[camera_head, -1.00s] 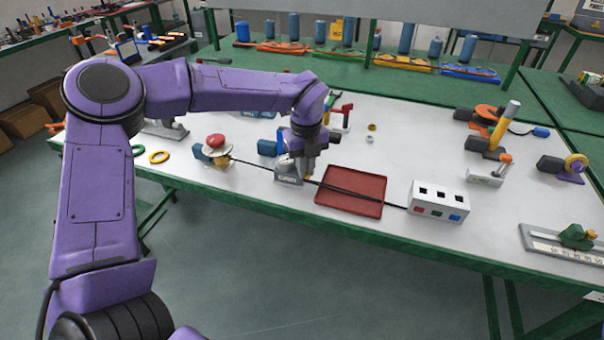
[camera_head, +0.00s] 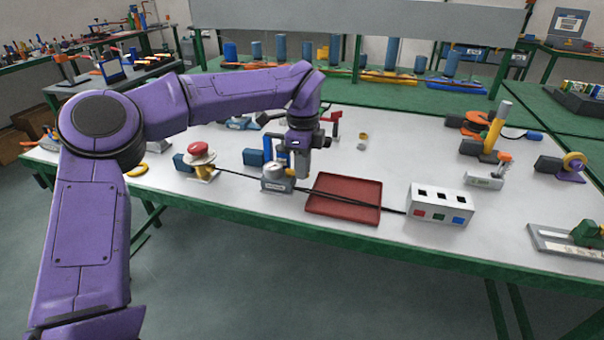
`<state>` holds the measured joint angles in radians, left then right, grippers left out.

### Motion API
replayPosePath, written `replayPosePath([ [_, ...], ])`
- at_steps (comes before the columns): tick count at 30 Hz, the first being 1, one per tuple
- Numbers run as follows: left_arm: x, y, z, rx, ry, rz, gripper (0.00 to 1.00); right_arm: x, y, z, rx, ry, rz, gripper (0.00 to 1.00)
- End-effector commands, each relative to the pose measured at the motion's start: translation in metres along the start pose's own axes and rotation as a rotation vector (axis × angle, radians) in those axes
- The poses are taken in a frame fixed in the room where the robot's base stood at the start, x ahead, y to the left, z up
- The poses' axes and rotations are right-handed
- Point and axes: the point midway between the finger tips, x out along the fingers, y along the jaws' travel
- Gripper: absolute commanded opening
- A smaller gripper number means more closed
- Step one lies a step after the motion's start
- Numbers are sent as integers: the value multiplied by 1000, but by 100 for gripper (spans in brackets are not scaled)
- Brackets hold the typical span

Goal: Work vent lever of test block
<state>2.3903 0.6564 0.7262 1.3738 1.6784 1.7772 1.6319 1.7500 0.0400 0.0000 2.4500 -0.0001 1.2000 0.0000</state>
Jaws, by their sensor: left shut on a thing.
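The test block (camera_head: 274,184), a small grey block with a rounded top and a light front label, stands on the white bench top left of the red tray. My left gripper (camera_head: 300,172) points down at the block's right side, close against it. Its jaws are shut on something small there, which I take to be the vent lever. The lever itself is too small and too covered by the gripper to make out, so its angle cannot be told. My right gripper is not in view.
A red mushroom button (camera_head: 198,149) stands to the left. A dark cable runs past the block and across the red tray (camera_head: 343,199) to a white switch box (camera_head: 440,204). A blue part (camera_head: 270,150) is just behind the block. The bench front is clear.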

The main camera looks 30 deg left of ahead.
Motion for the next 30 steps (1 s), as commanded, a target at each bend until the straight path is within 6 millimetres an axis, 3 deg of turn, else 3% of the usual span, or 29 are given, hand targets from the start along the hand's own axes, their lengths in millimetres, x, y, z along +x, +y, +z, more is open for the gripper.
replayPosePath([
  [21, -1, -3, 0, -72, 0, -1, 0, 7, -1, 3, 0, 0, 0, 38],
  [22, -1, -3, 0, -72, 0, -1, 19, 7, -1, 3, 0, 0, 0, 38],
  [24, -1, -3, 0, -72, 0, -1, 38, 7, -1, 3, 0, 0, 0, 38],
  [30, 0, -3, 0, -72, 0, -1, 38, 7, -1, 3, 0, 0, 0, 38],
])
